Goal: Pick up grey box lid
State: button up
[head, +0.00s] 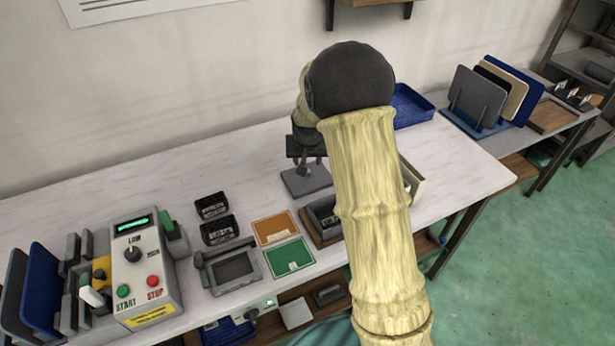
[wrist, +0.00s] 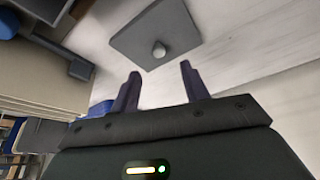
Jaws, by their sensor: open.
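The grey box lid (head: 305,183) lies flat on the white table, a flat square plate. In the wrist view the lid (wrist: 180,27) shows a small round pale knob (wrist: 158,50) on its top. My gripper (head: 307,164) is above the lid, pointing down. In the wrist view my gripper (wrist: 158,80) has its two dark fingers apart with nothing between them. The knob appears just beyond the fingertips, roughly in line with the gap. I cannot tell the exact height of the fingers over the lid.
An orange card (head: 274,229), a green card (head: 289,258) and a dark box in a brown tray (head: 318,228) lie in front of the lid. A blue tray (head: 412,106) is behind my arm. A control box (head: 145,262) stands at left.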

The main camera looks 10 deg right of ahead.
aim_at(308, 172)
jog(key=shift+x, duration=1.55)
jog(key=shift+p+x, duration=0.5)
jog(key=shift+x, duration=2.15)
jog(key=shift+w+d+r, duration=0.1)
jog(key=shift+d+r, duration=0.05)
jog(key=shift+d, duration=0.05)
grip_shut()
jog(key=shift+r, duration=0.1)
notch_tip(308, 172, up, 10)
jog(key=shift+b, duration=0.3)
